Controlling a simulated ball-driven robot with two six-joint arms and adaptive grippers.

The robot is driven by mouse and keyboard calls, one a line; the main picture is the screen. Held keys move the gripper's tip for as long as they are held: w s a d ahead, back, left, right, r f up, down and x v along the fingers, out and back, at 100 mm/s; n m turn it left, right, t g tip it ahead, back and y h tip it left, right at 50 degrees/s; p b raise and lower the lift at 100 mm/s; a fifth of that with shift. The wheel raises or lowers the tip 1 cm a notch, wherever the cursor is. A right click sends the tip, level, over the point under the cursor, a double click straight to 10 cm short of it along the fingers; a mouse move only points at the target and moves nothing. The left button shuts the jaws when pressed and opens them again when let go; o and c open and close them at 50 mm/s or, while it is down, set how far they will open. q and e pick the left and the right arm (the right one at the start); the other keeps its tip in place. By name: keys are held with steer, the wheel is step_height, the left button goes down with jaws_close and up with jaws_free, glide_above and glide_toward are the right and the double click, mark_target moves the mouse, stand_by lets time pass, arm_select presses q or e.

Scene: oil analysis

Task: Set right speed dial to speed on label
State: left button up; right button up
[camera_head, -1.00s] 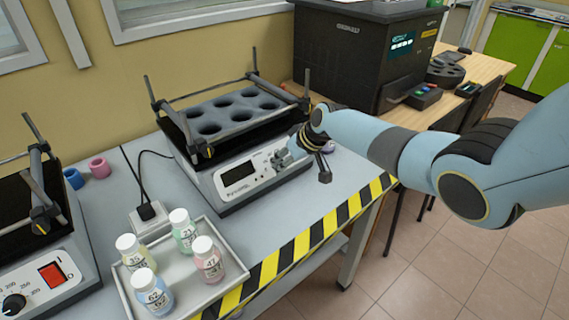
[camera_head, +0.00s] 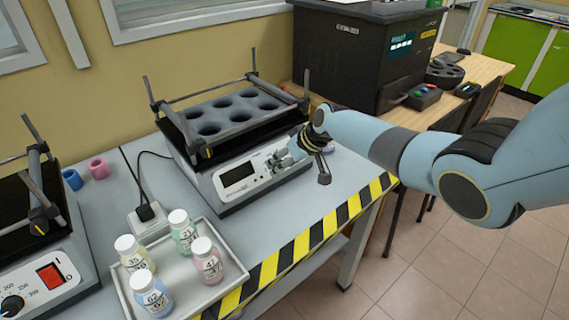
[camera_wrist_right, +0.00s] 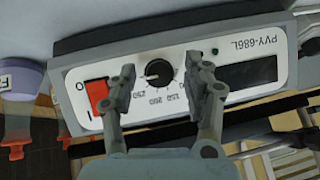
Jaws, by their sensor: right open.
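The right shaker (camera_head: 225,190) stands on the grey bench with its front panel towards me. In the right wrist view its panel (camera_wrist_right: 285,55) reads PVY-686L and carries a black round dial (camera_wrist_right: 158,70) with a printed number scale, a red switch (camera_wrist_right: 99,96) and a dark display (camera_wrist_right: 247,73). My right gripper (camera_head: 279,158) is at the panel, to the right of the display. In the wrist view the open fingers (camera_wrist_right: 160,76) are either side of the dial; I cannot tell whether they touch it. My left gripper is out of view.
A second shaker (camera_head: 45,283) stands at the left. A white tray (camera_head: 187,299) holds several numbered bottles. A power socket (camera_head: 147,218) and its cable lie between. A purple-lidded jar (camera_wrist_right: 20,77) is beside the right shaker. A striped edge (camera_head: 300,247) bounds the bench front.

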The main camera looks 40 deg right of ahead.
steer(key=shift+r, duration=0.15)
steer(key=v, duration=1.1)
steer(key=shift+s+r, duration=0.25)
steer(key=shift+d, duration=0.1)
